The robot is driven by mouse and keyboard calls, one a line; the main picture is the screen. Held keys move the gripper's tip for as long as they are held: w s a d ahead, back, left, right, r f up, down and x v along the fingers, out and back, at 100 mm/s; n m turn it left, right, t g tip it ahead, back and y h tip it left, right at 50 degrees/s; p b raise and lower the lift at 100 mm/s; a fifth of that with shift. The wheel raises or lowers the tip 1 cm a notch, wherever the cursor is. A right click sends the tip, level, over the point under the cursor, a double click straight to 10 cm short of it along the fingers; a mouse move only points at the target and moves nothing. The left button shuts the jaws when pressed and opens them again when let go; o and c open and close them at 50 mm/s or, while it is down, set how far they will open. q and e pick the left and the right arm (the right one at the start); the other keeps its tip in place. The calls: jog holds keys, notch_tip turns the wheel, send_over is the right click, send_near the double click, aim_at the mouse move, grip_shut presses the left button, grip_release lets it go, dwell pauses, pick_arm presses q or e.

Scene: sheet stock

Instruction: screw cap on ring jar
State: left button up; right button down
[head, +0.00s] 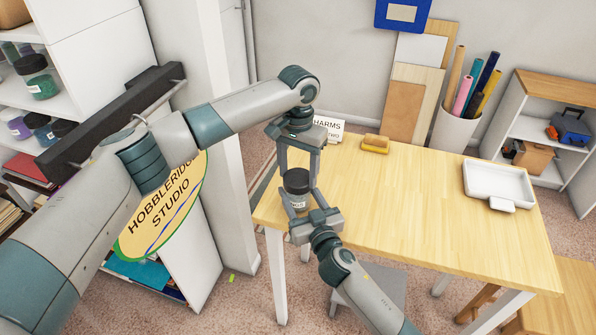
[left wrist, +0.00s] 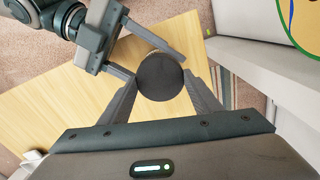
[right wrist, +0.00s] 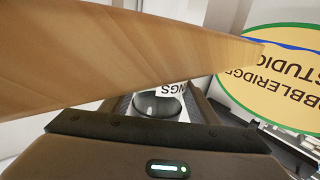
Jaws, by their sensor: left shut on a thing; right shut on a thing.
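The ring jar (head: 298,203) is a small clear jar with a label ending in "NGS", upright near the left end of the wooden table. Its black cap (head: 297,178) sits on top; how tightly is not visible. My left gripper (head: 299,175) points down from above and is shut on the cap, which shows as a dark disc (left wrist: 160,77) in the left wrist view. My right gripper (head: 303,200) comes from the front, shut on the jar body (right wrist: 158,105). Whether the jar's base touches the table is unclear.
The table (head: 420,200) is mostly bare. A small sign (head: 330,129), a yellow-brown block (head: 375,144) and a white tray (head: 498,185) stand on it. A bin of rolls (head: 457,128) stands behind it. Shelves with jars are at the left.

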pick_arm(q)
jog(key=m, duration=1.2)
jog(key=o, duration=1.1)
jog(key=shift+o, duration=0.2)
jog(key=shift+r, duration=2.2)
jog(key=shift+r, duration=0.1)
jog(key=n, duration=0.1)
jog(key=r+n, duration=0.1)
jog(key=n, duration=0.2)
jog(key=shift+r+n, duration=0.35)
jog(key=shift+n, duration=0.05)
jog(key=n, duration=0.1)
jog(key=r+n, duration=0.1)
jog(key=n, duration=0.3)
jog(key=shift+r, duration=0.3)
